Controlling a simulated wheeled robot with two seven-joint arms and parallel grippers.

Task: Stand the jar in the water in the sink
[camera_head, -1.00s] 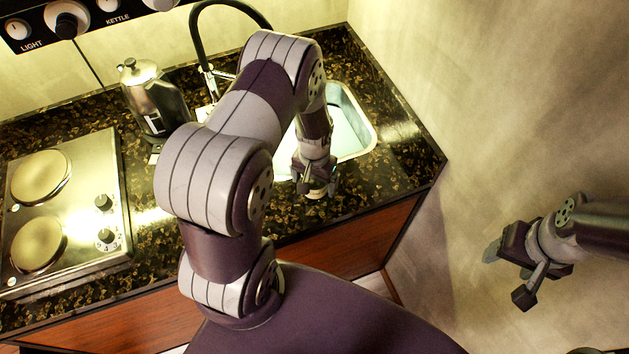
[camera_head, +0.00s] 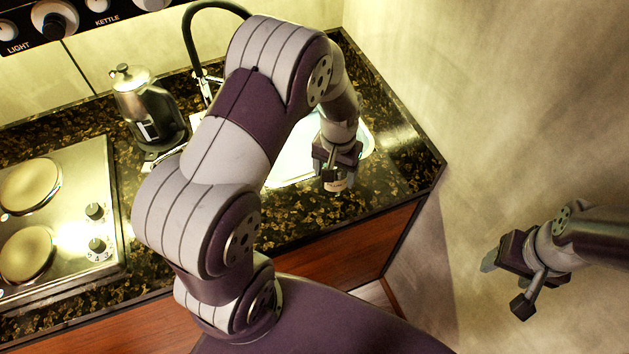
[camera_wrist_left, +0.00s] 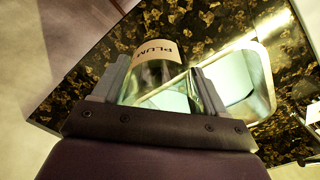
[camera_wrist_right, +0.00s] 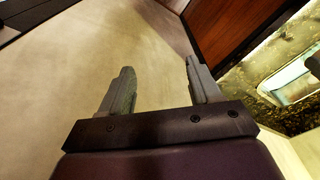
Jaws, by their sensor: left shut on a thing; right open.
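The jar (camera_wrist_left: 152,70) is clear glass with a cream label reading "PLUM". My left gripper (camera_head: 337,164) is shut on it, with one finger on each side in the left wrist view. In the head view only a small part of the jar (camera_head: 338,185) shows below the fingers, over the near rim of the sink. The steel sink (camera_head: 370,143) holds pale water (camera_head: 291,168); my left arm hides much of it. The sink (camera_wrist_left: 265,72) lies beside and beyond the jar in the left wrist view. My right gripper (camera_wrist_right: 160,75) is open and empty, away from the counter at the right.
A black tap (camera_head: 190,45) arches behind the sink. A metal kettle (camera_head: 145,108) stands left of it, and a two-ring hob (camera_head: 75,190) is farther left. The dark speckled counter (camera_head: 405,165) is bare right of the sink, near the wall.

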